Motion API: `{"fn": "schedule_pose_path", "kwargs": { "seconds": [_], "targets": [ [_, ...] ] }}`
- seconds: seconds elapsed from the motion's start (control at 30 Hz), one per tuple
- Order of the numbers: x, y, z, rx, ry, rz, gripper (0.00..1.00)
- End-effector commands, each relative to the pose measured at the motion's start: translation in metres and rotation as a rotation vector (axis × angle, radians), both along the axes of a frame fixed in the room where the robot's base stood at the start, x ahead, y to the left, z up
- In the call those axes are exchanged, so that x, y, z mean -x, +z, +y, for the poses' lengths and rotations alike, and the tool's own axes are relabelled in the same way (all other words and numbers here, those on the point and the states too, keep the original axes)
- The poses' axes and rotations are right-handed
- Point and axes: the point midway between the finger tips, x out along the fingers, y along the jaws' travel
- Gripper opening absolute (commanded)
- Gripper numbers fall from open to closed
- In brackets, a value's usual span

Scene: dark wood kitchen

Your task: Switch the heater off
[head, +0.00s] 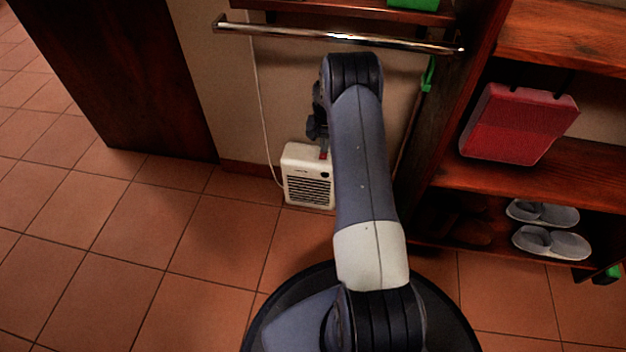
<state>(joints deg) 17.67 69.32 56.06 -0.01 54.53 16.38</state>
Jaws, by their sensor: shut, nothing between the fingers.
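The heater (308,185) is a small white box with a dark front grille. It stands on the tiled floor against the wall, just left of my arm, which hides its right part.
A white cord (262,110) runs down the wall to the heater. A chrome rail (335,36) crosses above. A wooden shelf unit (530,185) at right holds a red case (517,122) and grey slippers (548,243). The floor at left is clear.

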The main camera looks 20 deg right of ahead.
Motion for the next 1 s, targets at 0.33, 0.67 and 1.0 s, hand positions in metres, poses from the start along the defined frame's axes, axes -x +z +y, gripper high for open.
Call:
{"fn": "schedule_pose_path", "kwargs": {
  "seconds": [0.33, 0.67, 1.0],
  "targets": [
    [0.0, 0.017, 0.0, -0.001, 0.0, 0.001, 0.0],
    [0.0, 0.044, 0.0, -0.001, 0.0, 0.001, 0.0],
    [0.001, 0.069, 0.0, 0.0, 0.0, 0.002, 0.0]
  ]
}}
